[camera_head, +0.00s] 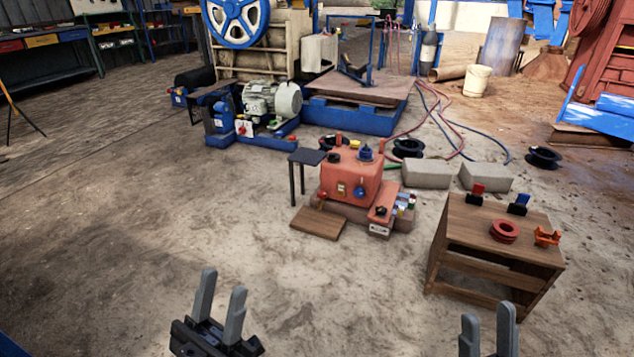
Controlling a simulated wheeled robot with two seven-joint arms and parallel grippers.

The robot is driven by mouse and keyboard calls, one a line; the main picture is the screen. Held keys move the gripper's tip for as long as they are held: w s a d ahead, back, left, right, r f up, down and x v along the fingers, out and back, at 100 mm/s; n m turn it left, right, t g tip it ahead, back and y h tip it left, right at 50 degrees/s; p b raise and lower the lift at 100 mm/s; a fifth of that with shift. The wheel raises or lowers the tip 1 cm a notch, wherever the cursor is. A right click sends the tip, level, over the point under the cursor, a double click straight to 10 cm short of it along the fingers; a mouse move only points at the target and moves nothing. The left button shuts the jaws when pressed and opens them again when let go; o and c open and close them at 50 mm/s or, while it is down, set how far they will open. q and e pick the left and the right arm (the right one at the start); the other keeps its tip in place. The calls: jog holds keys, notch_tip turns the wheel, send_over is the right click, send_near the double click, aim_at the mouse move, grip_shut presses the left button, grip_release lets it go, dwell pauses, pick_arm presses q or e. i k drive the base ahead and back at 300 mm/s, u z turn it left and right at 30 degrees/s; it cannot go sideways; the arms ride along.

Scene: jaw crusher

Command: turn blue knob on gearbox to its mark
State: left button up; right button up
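The gearbox (345,172) is an orange-red box on the ground near the middle of the view. A small round blue knob (360,192) is on its front face, and a larger blue fitting (365,153) stands on its top. The knob's mark is too small to make out. My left gripper (223,284) is at the bottom, left of the gearbox and well short of it, open and empty. My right gripper (487,315) is at the bottom right, its fingers apart with nothing seen between them; its lower part is cut off.
A wooden stand (478,222) with red rings (504,231) and an orange part (546,237) is to the right. A small dark table (307,157) and a wooden board (318,223) are beside the gearbox. Concrete blocks (427,174) lie behind. The foreground ground is clear.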

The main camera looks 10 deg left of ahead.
aim_at(359, 192)
jog(key=u, duration=0.05)
jog(key=i, duration=1.1)
jog(key=z, duration=0.7)
jog(key=i, duration=0.75)
jog(key=z, duration=0.5)
